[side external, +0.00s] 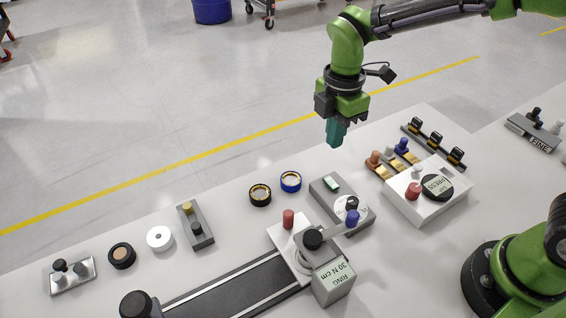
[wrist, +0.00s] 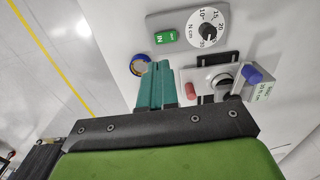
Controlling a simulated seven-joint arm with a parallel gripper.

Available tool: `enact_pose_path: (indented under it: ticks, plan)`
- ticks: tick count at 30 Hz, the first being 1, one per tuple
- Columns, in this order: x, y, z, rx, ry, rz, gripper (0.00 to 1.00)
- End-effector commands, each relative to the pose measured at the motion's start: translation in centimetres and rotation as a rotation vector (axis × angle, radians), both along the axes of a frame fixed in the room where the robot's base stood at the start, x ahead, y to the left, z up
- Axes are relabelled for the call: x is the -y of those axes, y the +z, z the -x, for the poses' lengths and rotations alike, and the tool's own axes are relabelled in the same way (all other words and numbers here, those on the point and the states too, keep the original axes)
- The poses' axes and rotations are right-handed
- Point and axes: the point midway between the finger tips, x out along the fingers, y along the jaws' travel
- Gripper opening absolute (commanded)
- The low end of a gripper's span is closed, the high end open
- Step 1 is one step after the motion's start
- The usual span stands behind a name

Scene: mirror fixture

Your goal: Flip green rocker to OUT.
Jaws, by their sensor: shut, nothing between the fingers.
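The green rocker (side external: 331,183) sits on a grey box (side external: 325,198) that also carries a white dial. In the wrist view the rocker (wrist: 166,37) is bright green, with small white lettering that appears to read IN. My gripper (side external: 335,143) has teal fingers, shut and empty, and hangs above and behind the grey box, apart from it. In the wrist view its fingertips (wrist: 157,65) show below the rocker. Which end of the rocker is pressed down is too small to tell.
The dial (wrist: 208,30) is right of the rocker. A blue-rimmed ring (side external: 290,181) and a black-rimmed ring (side external: 260,194) lie left of the box. A fixture with a red peg (side external: 288,219) and a blue-knobbed arm (side external: 352,218) stands in front. The PRESS box (side external: 425,205) is right.

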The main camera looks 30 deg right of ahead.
Motion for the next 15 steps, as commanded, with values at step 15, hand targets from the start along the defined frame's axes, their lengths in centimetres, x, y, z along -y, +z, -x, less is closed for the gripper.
enact_pose_path:
  ticks: [15]
  plan:
    - [0.0, -9.4, 0.1, -0.002, -0.001, 0.001, 0.00]
